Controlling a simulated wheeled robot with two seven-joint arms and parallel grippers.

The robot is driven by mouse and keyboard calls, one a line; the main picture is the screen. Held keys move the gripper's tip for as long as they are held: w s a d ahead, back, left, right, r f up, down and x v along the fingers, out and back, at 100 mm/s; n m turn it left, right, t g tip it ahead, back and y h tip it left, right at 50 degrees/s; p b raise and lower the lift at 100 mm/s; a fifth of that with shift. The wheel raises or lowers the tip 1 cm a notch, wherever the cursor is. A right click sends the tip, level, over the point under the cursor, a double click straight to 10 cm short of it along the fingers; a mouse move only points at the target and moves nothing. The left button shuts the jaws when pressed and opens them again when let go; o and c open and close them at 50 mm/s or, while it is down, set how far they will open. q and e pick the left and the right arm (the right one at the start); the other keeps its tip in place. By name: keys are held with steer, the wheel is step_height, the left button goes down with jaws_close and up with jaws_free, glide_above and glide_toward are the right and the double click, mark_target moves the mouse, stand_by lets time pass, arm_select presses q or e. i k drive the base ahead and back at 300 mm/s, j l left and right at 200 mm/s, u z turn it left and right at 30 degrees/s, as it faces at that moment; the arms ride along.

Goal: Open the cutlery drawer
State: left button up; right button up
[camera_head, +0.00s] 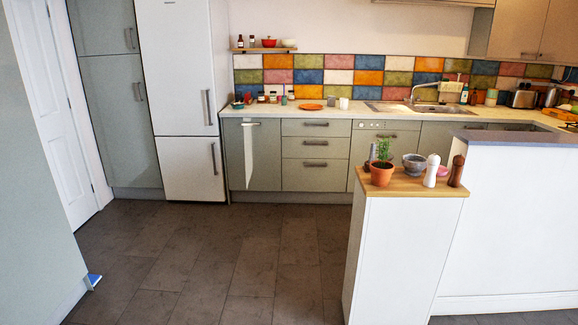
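The top drawer (292,128), the middle drawer (292,148) and the bottom drawer (292,175) all look shut. Each has a dark horizontal bar handle, the top one (316,124) just below the worktop. No label shows which of them is the cutlery drawer, and their insides are hidden. Neither of my grippers is in view.
Dark tiled floor (250,250) is clear up to the drawers. A white peninsula (390,250) with a plant pot (381,174) on its wooden top stands at the right front.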

mark_target(290, 126)
steer(key=i+u, duration=0.15)
steer(key=i, duration=0.65)
steer(key=i+u, duration=0.15)
steer(key=i, duration=0.7)
steer(key=i+l+u, duration=0.15)
steer(key=i, duration=0.65)
steer(key=i+l+z, duration=0.25)
steer(key=i, duration=0.55)
steer(key=i+j+z, duration=0.25)
steer(key=i, duration=0.6)
steer(key=i+z, duration=0.25)
steer(key=i, duration=0.55)
